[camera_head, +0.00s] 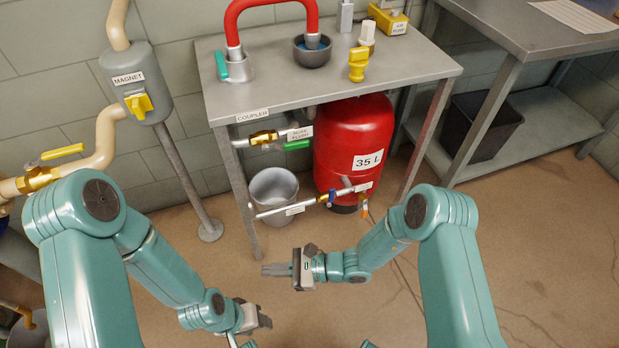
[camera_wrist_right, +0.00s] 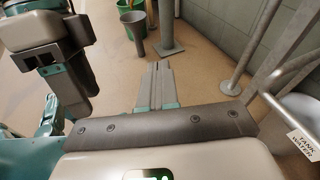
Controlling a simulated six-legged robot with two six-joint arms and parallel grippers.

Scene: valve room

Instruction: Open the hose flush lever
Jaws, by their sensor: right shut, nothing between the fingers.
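The hose flush label (camera_head: 300,133) sits under the table's front edge. Beside it are a brass valve (camera_head: 263,137) and a green lever (camera_head: 297,144), lying nearly level and pointing right. My right gripper (camera_head: 276,269) is shut and empty, low over the floor in front of the table, well below and apart from the lever. Its closed fingers also show in the right wrist view (camera_wrist_right: 157,84). My left gripper (camera_head: 263,320) is at the bottom of the head view, partly seen from above; its finger gap is not clear. The lever is not seen in the right wrist view.
A grey bucket (camera_head: 273,190) and a red tank (camera_head: 353,145) stand under the table (camera_head: 285,97). A thin pipe (camera_head: 312,201) with a blue-handled valve crosses in front of them. The magnet post (camera_head: 183,170) stands left. The floor in front is open.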

